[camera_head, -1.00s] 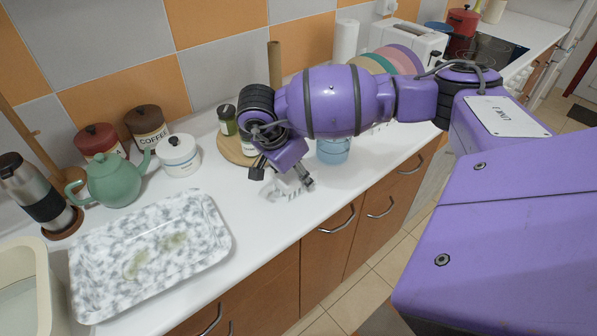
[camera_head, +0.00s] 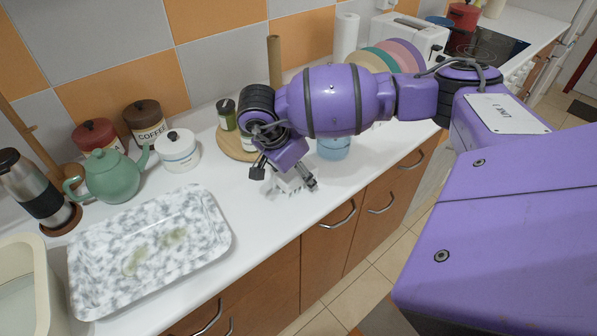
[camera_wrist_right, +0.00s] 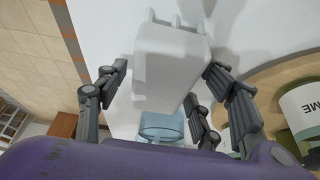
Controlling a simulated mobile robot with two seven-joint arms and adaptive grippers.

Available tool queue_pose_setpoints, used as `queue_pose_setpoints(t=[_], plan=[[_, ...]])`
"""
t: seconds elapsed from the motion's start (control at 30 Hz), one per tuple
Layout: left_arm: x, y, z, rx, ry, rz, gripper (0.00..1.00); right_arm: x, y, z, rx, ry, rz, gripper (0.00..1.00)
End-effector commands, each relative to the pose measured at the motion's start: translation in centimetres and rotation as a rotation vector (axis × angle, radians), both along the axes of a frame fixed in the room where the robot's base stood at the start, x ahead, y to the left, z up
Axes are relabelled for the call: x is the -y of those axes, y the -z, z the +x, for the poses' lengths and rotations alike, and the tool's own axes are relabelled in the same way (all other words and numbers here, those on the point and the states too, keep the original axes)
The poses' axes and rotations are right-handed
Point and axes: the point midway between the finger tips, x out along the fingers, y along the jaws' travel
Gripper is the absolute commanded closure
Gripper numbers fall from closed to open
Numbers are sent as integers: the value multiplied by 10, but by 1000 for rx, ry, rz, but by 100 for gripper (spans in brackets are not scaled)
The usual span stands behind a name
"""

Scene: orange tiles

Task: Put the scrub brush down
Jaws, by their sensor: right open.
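The white scrub brush (camera_head: 288,181) shows under my right gripper, low over or on the white countertop, partly hidden by the fingers. In the right wrist view the brush (camera_wrist_right: 172,66) is a pale block between the fingers, with short prongs at its far end. My right gripper (camera_head: 285,178) is open, its fingers on either side of the brush. It also shows in the right wrist view (camera_wrist_right: 163,75). I cannot tell whether a finger still touches the brush. My left gripper is not in view.
A marbled tray (camera_head: 205,205) lies left of the gripper. A blue cup (camera_head: 333,147) stands close on the right, and a round wooden board (camera_head: 232,143) with jars lies behind. A green teapot (camera_head: 112,178) and white canister (camera_head: 178,152) stand farther left. Bare counter lies between tray and gripper.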

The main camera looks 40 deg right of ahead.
Motion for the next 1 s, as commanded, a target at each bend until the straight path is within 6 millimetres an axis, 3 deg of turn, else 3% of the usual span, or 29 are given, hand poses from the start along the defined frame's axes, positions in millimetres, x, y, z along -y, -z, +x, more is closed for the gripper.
queue_pose_setpoints(t=[0.1, 0.53, 1.0], plan=[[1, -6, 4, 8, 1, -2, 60, 0, -12, 1, 5, 0, -1, 38], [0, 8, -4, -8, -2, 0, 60, -26, -73, -3, 4, -2, 0, 38], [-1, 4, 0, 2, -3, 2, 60, -29, -82, -4, 3, -1, 0, 38]])
